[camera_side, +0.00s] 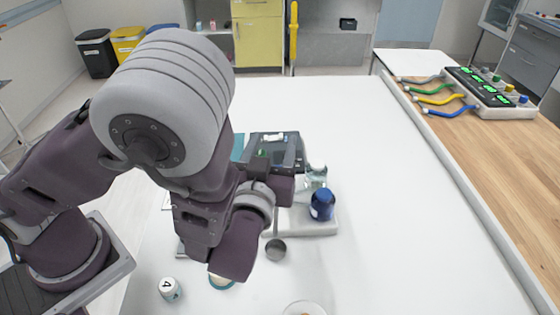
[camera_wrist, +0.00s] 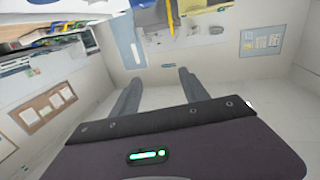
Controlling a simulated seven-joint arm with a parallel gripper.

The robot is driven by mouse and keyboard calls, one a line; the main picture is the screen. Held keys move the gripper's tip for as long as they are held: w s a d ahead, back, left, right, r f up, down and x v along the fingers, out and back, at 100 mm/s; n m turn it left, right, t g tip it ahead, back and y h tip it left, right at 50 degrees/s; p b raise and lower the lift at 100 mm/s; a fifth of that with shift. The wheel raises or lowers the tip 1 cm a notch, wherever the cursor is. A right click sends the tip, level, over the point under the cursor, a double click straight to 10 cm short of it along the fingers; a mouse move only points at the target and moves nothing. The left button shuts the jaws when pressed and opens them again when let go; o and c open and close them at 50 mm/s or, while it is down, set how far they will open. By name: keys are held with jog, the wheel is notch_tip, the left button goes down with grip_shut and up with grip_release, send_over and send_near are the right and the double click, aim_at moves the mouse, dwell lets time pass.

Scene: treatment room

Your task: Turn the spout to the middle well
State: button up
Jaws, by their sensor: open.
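I cannot make out the spout or the middle well in either view; my arm covers much of the work area in the side view. My gripper (camera_wrist: 160,75) is open in the wrist view, its two grey fingers apart with nothing between them. It points out across the room, with no task object in front of it. In the side view my wrist is over the table beside a dark device, and I cannot clearly tell the fingers apart there.
A box with coloured cables (camera_side: 490,95) stands at right. The table's right side is clear.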

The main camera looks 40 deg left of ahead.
jog(key=f, duration=1)
jog(key=shift+w+a+f, duration=0.15)
jog(key=shift+w+f, duration=0.05)
jog(key=shift+w, duration=0.05)
jog(key=x, duration=0.6)
jog(key=shift+w+a, duration=0.1)
jog(key=shift+w, duration=0.1)
jog(key=shift+c, duration=0.2)
grip_shut()
